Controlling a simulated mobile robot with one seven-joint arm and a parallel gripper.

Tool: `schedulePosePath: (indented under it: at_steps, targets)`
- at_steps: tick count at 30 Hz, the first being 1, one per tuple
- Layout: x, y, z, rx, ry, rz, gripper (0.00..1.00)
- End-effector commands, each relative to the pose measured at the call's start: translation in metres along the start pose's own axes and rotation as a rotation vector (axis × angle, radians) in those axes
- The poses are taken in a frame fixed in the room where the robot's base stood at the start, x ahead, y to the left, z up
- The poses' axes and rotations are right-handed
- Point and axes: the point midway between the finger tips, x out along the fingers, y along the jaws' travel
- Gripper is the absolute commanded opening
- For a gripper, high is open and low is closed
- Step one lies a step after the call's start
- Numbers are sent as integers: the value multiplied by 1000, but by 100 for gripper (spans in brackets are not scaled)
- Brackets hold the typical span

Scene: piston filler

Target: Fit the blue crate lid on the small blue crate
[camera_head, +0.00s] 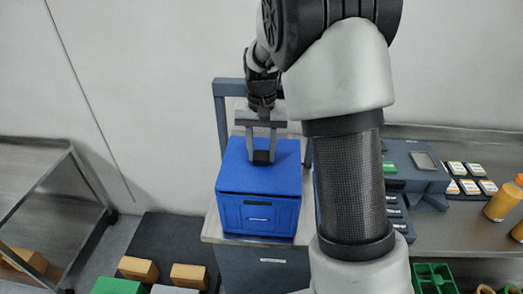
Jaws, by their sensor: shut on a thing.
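A thin dark line shows between lid and crate at the front, so I cannot tell whether the lid is fully seated. My gripper (262,155) points down over the lid and is shut on its dark handle (261,158).
A grey-blue frame (219,115) rises behind the crate. To the right, past my arm, are a grey-blue machine (418,172), several small labelled packs and orange bottles (504,200). A metal table (45,215) stands at left. Tan blocks (138,269) and a green crate (433,277) are lower down.

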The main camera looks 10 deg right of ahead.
Motion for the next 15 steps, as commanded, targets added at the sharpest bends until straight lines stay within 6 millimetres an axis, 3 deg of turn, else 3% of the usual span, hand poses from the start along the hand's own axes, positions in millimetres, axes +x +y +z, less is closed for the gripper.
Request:
schedulePosePath:
  at_steps: [15]
  targets:
    - [6,0,0,0,0,0,7]
